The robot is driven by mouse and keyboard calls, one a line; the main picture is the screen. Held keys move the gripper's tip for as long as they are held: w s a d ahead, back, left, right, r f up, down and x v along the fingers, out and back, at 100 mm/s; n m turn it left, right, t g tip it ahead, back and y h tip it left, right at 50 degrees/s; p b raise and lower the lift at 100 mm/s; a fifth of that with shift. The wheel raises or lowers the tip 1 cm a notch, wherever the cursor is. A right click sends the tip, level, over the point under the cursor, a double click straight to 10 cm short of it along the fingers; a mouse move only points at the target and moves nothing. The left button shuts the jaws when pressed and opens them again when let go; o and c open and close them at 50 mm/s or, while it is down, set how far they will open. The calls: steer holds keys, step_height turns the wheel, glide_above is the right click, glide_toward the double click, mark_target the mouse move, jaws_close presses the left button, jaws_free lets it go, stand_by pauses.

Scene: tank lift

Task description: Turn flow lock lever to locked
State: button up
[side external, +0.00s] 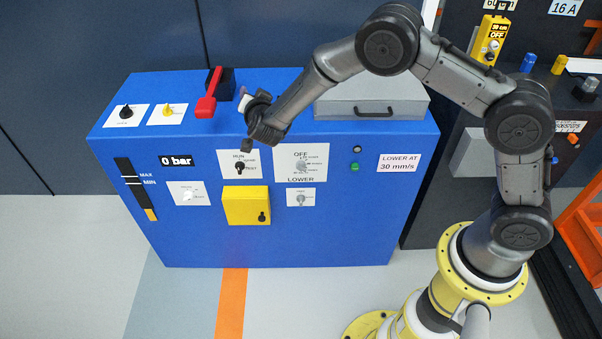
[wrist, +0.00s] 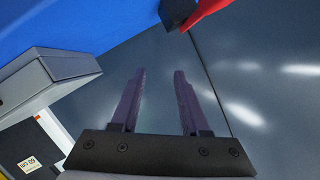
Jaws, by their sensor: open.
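The blue cabinet (side external: 330,225) carries several small knobs and levers on white plates on its front. I cannot read for sure which one is the flow lock lever. My gripper (side external: 244,97) is above the cabinet top, right of the red-handled lever (side external: 206,104), apart from the front controls. In the wrist view my gripper (wrist: 158,80) is open, with nothing between its fingers.
A grey case (side external: 375,97) with a black handle lies on the cabinet top at the right. A yellow box (side external: 247,206) juts from the cabinet front. Black and yellow knobs (side external: 167,112) are on the top at the left. The floor in front is clear.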

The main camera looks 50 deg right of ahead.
steer(key=s+a+f+g+h, duration=0.1)
steer(key=s+f, duration=0.2)
steer(key=f, duration=0.7)
steer(key=s+f+g+h, duration=0.1)
steer(key=s+f, duration=0.2)
steer(key=f, duration=0.6)
steer(key=n+g, duration=0.1)
steer(key=n, duration=0.3)
glide_toward(301, 201)
steer(key=x, duration=0.9)
steer(key=shift+w+d, duration=0.1)
steer(key=shift+w, duration=0.05)
jaws_close()
